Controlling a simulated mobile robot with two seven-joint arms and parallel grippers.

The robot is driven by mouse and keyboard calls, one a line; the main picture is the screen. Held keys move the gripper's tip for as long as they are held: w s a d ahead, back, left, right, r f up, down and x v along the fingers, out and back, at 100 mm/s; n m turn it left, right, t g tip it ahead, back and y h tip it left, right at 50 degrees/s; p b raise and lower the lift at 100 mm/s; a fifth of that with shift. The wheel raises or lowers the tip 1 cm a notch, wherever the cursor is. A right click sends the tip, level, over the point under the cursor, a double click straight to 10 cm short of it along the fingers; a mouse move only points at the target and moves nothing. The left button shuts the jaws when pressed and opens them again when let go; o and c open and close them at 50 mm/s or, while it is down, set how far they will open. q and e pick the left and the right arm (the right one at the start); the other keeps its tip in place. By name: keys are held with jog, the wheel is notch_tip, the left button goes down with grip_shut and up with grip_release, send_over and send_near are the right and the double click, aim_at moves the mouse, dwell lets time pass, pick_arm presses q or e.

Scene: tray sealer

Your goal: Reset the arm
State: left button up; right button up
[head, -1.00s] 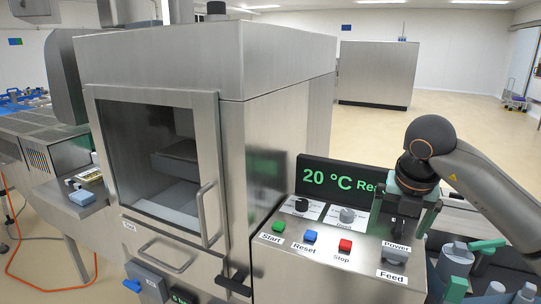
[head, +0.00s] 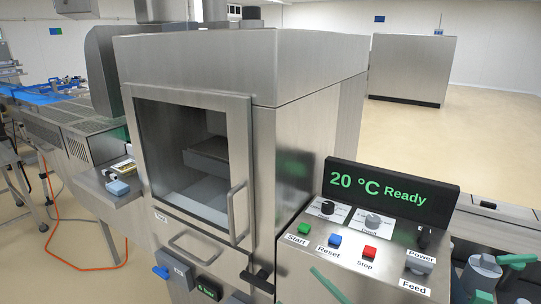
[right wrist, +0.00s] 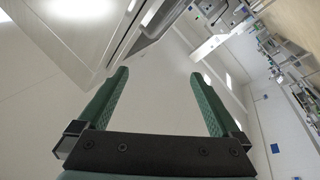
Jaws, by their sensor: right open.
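My right gripper (right wrist: 158,95) shows in the right wrist view, its two green fingers wide apart with nothing between them. My left gripper is not recognisable in either view. The panel carries green Start (head: 304,228), blue Reset (head: 335,240) and red Stop (head: 370,252) buttons. The display (head: 390,190) reads 20 °C Ready.
The steel tray sealer (head: 240,70) with its closed glass door (head: 195,150) stands left of the panel. A conveyor (head: 80,115) runs at far left. Open floor lies behind, before a steel cabinet (head: 410,68).

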jog(key=s+d+f+m+g+h, duration=0.1)
jog(key=s+d+f+m+h, duration=0.3)
jog(key=f, duration=0.4)
jog(key=s+d+f+m+g+h, duration=0.1)
jog(key=s+d+f+m+h, duration=0.1)
jog(key=d+f+m+h, duration=0.35)
jog(key=s+f+m+g+h+p, duration=0.1)
jog(key=s+f+m+g+h, duration=0.1)
jog(key=s+f, duration=0.9)
notch_tip(320, 180, down, 2)
jog(key=m+g, duration=0.1)
jog(key=g, duration=0.1)
jog(key=shift+s+d+m+g, duration=0.3)
jog(key=shift+s+d+m, duration=0.05)
jog(key=shift+d, duration=0.05)
jog(key=shift+f+h, duration=0.1)
jog(key=shift+h, duration=0.15)
